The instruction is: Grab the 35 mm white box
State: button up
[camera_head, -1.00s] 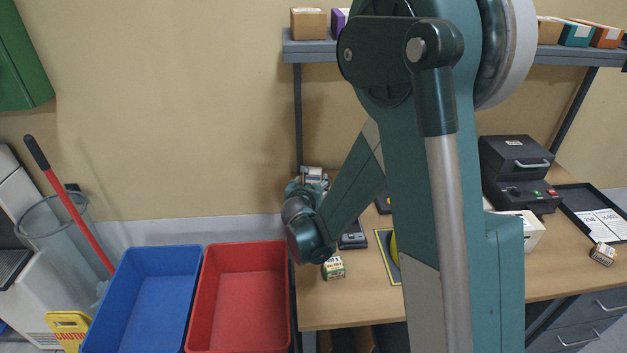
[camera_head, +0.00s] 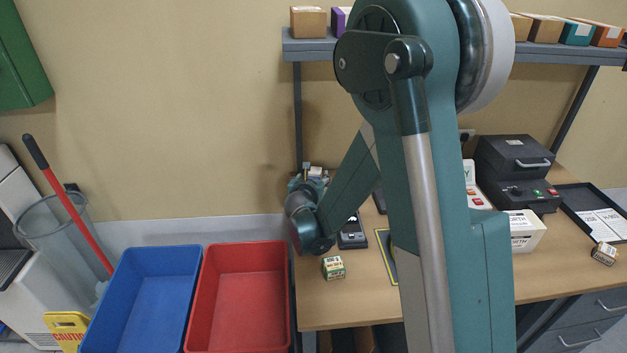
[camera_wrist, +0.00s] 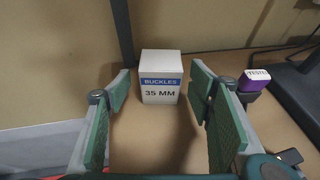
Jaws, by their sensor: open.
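The white box (camera_wrist: 161,77) stands upright on the table in the wrist view. It has a blue band reading "BUCKLES" and "35 MM" below. My gripper (camera_wrist: 160,98) is open, its green-padded fingers on either side of the view. The box is ahead, between the fingertips in the picture and seemingly a little beyond them; I cannot tell the exact gap. In the head view my wrist is over the table's back left corner, and it hides the fingers and most of the box.
A wall and dark rack post are close on the left. A small green-and-cream box (camera_head: 334,267) sits at the table's left front. Red (camera_head: 240,246) and blue (camera_head: 160,252) bins stand left of the table.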

jog(key=shift+b+x, duration=0.35)
jog(key=shift+x, duration=1.55)
jog(key=c, duration=1)
jog(key=shift+r, duration=0.2)
jog(key=shift+c, duration=0.2)
jog(key=shift+r+p, duration=1.1)
jog(key=shift+r, duration=3.75)
